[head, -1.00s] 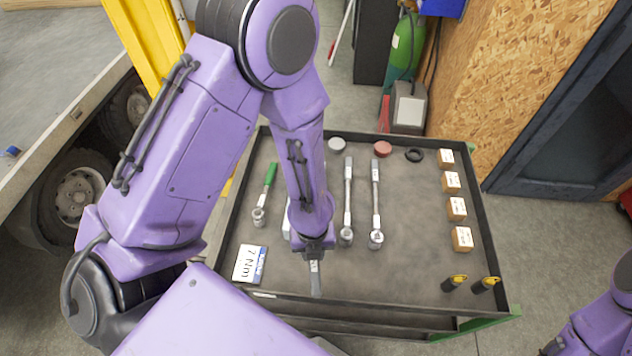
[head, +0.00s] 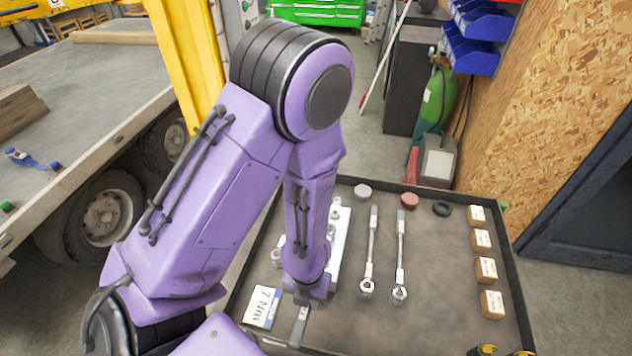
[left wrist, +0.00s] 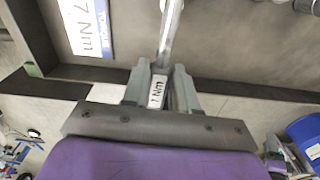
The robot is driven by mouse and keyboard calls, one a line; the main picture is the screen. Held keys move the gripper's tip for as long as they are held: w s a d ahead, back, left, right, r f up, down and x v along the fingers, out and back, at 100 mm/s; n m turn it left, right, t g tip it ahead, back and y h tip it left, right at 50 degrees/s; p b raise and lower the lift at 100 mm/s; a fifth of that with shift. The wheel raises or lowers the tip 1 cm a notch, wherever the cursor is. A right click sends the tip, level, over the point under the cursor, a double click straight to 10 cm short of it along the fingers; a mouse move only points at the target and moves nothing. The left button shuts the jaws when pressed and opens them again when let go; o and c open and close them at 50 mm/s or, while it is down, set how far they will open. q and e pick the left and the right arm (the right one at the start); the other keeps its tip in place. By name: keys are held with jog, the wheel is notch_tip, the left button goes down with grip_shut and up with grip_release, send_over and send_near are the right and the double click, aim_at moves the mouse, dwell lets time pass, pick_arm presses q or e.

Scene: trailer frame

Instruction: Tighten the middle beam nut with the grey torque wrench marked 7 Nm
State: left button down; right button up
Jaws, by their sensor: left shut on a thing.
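My left gripper (head: 303,296) is shut on a grey torque wrench (head: 299,325) over the front left of the tray. In the left wrist view, the gripper (left wrist: 160,86) clasps the wrench's handle, whose label (left wrist: 157,91) reads 7 Nm. Its metal shaft (left wrist: 170,30) runs up out of that picture, so its head is hidden. A white card (head: 262,307) marked 7 Nm lies beside the gripper and also shows in the left wrist view (left wrist: 88,27). A white plate with several nut-like parts (head: 340,230) is partly hidden behind my left forearm. I cannot identify the middle beam nut.
The dark tray (head: 440,290) holds two silver wrenches (head: 369,250) (head: 400,260), small round caps and several wooden blocks (head: 486,269). A flatbed trailer (head: 100,90) with a yellow post (head: 188,60) stands at left. A green gas cylinder (head: 436,100) stands behind the tray.

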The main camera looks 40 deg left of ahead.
pick_arm(q)
jog(key=shift+s+a, duration=0.2)
jog(key=shift+a, duration=0.25)
jog(key=a+m, duration=0.1)
jog(key=s+a+m+b, duration=0.1)
jog(key=a, duration=0.1)
jog(key=shift+a, duration=0.1)
dwell(0.3)
jog(key=a+m, duration=0.2)
jog(key=a, duration=0.1)
jog(key=shift+s+a+b, duration=0.15)
jog(key=shift+b, duration=0.15)
jog(key=shift+a, duration=0.1)
